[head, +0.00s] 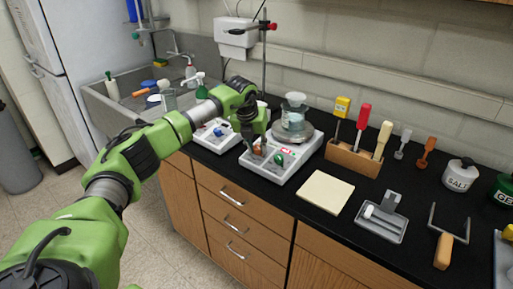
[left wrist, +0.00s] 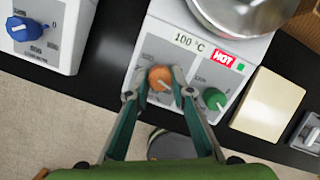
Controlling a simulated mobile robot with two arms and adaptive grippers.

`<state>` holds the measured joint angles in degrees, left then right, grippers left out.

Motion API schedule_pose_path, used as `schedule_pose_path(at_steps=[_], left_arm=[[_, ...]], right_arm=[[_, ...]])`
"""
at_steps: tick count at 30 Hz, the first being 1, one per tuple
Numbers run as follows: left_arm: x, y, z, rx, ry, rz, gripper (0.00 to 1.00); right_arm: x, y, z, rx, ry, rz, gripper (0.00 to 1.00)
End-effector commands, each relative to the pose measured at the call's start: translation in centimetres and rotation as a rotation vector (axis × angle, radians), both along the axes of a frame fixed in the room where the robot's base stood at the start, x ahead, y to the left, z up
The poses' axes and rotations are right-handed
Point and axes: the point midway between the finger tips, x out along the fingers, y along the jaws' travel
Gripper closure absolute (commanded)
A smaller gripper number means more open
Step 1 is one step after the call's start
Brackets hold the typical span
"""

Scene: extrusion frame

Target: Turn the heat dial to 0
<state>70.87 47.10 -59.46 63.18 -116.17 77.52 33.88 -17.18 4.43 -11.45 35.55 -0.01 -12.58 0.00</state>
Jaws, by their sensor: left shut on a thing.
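A white hot plate (head: 287,173) stands on the black counter. In the left wrist view its display (left wrist: 189,43) reads 100 °C beside a red HOT sign (left wrist: 227,56). On its front are an orange dial (left wrist: 160,79) and a green dial (left wrist: 214,99); I cannot read which is labelled heat. My left gripper (left wrist: 160,86) is shut on the orange dial, one finger on each side. In the head view the left gripper (head: 255,146) reaches down to the hot plate's front. The orange dial's pointer is hard to make out. My right gripper is not in view.
A second white device with a blue dial (left wrist: 30,28) stands to the left. A beaker (head: 293,114) sits in a glass dish on the hot plate, near a clamp stand (head: 264,60). A cream pad (head: 326,191), a grey tray (head: 381,222) and a wooden tool rack (head: 352,160) are to the right.

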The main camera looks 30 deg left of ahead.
Motion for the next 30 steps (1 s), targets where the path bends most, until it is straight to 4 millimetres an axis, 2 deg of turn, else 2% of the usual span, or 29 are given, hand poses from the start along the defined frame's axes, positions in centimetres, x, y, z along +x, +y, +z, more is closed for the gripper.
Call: schedule_pose_path(at_steps=[18, 30], left_arm=[[0.2, -0.2, 0.1, -0.121, 0.006, 0.559, 1.00], [0.3, -0.2, 0.2, -0.171, 0.010, 0.787, 1.00]], right_arm=[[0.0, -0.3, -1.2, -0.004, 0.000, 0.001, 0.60], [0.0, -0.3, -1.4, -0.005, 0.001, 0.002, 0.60]])
